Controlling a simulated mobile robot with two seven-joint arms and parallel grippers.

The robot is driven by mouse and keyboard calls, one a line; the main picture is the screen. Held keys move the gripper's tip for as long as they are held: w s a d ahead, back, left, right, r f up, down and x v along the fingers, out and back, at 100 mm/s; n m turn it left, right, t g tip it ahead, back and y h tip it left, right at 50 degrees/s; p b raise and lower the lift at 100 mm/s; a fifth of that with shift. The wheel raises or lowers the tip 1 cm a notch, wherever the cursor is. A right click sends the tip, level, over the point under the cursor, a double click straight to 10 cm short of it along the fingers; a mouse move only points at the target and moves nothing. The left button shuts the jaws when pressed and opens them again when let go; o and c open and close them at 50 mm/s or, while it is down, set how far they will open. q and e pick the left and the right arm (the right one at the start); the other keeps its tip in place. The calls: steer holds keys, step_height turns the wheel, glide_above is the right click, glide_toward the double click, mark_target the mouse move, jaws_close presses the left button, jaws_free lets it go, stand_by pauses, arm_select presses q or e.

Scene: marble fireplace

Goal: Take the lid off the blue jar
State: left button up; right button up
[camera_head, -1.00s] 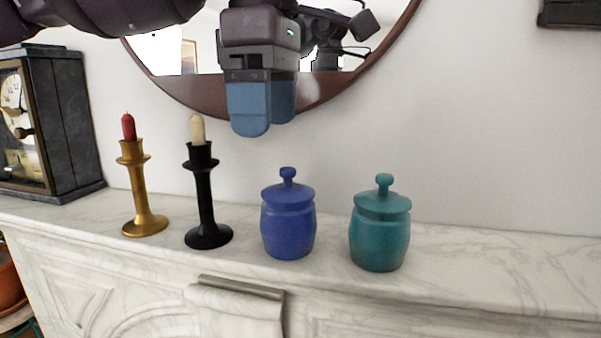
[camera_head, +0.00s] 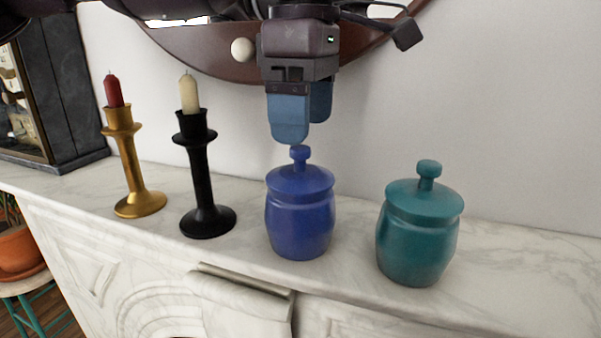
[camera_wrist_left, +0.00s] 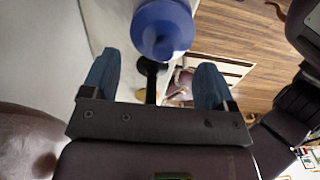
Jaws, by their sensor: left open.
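The blue jar (camera_head: 300,222) stands upright on the marble mantel, with its knobbed lid (camera_head: 300,181) on top. My left gripper (camera_head: 299,122) is open and empty, pointing down just above the lid's knob. In the head view its fingertips look close to the knob, but contact cannot be told. In the left wrist view the blue lid (camera_wrist_left: 165,25) and its knob lie beyond the two spread blue fingers (camera_wrist_left: 157,80), around the middle of the gap. My right gripper is not in view.
A teal lidded jar (camera_head: 418,235) stands close on the right. A black candlestick (camera_head: 205,180) and a gold candlestick (camera_head: 131,165) stand on the left. The wall and a round mirror frame (camera_head: 205,55) are behind. The mantel (camera_head: 530,285) is clear at right.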

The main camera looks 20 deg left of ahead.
mark_target(300, 157)
arm_select(q)
steer(key=f, duration=0.4)
steer(key=shift+s+a+f+p, duration=0.2)
steer(key=shift+p, duration=0.1)
steer(key=shift+f, duration=0.4)
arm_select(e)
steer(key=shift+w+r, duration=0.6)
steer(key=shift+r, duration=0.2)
